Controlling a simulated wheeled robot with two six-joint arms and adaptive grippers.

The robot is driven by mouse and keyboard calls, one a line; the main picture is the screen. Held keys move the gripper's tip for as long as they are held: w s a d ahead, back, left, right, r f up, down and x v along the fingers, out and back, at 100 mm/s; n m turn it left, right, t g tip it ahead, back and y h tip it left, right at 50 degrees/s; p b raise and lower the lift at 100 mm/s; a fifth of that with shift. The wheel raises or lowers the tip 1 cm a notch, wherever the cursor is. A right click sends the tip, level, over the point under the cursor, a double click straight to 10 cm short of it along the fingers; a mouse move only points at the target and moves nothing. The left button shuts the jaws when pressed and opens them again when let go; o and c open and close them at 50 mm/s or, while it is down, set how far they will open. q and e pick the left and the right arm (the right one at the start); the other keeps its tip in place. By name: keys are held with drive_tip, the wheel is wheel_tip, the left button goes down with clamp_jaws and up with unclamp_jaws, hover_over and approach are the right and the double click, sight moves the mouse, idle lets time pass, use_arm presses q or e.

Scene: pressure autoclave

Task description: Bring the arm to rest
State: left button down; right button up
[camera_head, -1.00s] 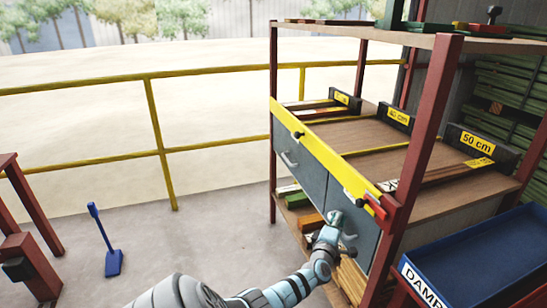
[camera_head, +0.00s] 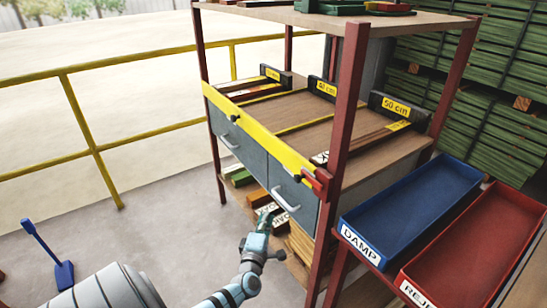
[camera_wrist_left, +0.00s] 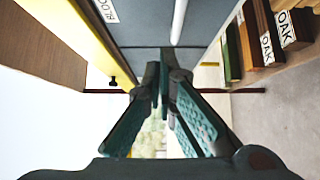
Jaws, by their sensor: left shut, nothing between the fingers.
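My left arm reaches in from the lower left in the head view. Its left gripper (camera_head: 265,215) is just in front of and below the right grey drawer (camera_head: 290,207) of the shelf. In the left wrist view the green-padded fingers (camera_wrist_left: 165,72) come together at their tips with nothing between them. The drawer's pale handle (camera_head: 285,199) is apart from the gripper in the head view. In the left wrist view the handle (camera_wrist_left: 179,22) lies beyond the fingertips. Both drawers look closed. My right gripper is in neither view.
The red-posted shelf (camera_head: 344,110) has a yellow front rail (camera_head: 252,128) and wood blocks (camera_head: 240,178) low down. A blue DAMP tray (camera_head: 410,205) and a red tray (camera_head: 480,240) stand at right. Open floor (camera_head: 150,230) lies left, before a yellow railing (camera_head: 92,150).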

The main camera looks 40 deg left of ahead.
use_arm(q)
drive_tip(key=shift+s, duration=0.25)
drive_tip(key=shift+d, duration=0.1)
drive_tip(key=s+d+f+m+g+h+p, duration=0.1)
drive_tip(key=s+d+f+m+g+h, duration=0.3)
drive_tip(key=f+m, duration=0.5)
drive_tip(key=s+d+f+m+g+h+p, duration=0.1)
drive_tip(key=s+d+f+m+h, duration=0.2)
drive_tip(key=s+d+f+m, duration=0.45)
drive_tip(key=s+d+f+m+g+p, duration=0.1)
drive_tip(key=s+d+f+m+g, duration=0.1)
drive_tip(key=s, duration=0.7)
drive_tip(key=s+d+f+m+g+h+p, duration=0.1)
drive_tip(key=s+d+f+m+g+p, duration=0.1)
drive_tip(key=s, duration=0.8)
drive_tip(key=s+d+f+m+g+p, duration=0.2)
drive_tip(key=s+f+m+g, duration=0.2)
drive_tip(key=s+f, duration=0.3)
drive_tip(key=s+g, duration=0.1)
drive_tip(key=s, duration=0.2)
drive_tip(key=shift+d+f+h, duration=0.25)
drive_tip(key=shift+d+h, duration=0.15)
